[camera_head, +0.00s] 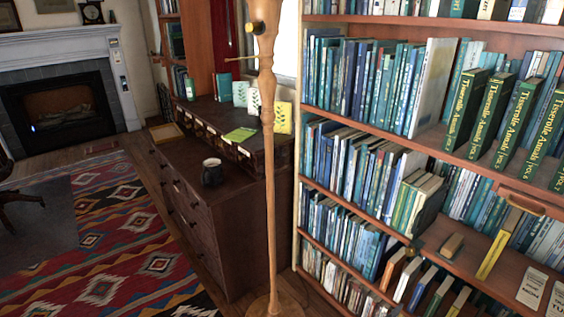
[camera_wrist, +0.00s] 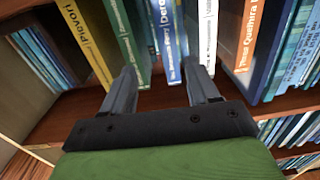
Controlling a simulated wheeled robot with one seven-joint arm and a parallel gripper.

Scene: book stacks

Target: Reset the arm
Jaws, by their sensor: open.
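My gripper (camera_wrist: 160,76) shows in the wrist view, with its two grey fingers apart and nothing held between them. The fingers point at a row of upright books on a wooden shelf (camera_wrist: 75,115). A yellow book (camera_wrist: 86,40), a green book (camera_wrist: 124,40) and a blue book (camera_wrist: 171,40) stand in front of them. A white book (camera_wrist: 208,35) and an orange book (camera_wrist: 250,35) stand to the right. I cannot tell whether the fingertips touch any book. My arm and gripper do not show in the head view.
A tall bookcase (camera_head: 297,160) full of books fills the right of the head view. A thin wooden stand (camera_head: 268,170) rises before a dark dresser (camera_head: 240,235) bearing a mug (camera_head: 212,172). A patterned rug (camera_head: 120,230) covers open floor at left, near a fireplace (camera_head: 60,110).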

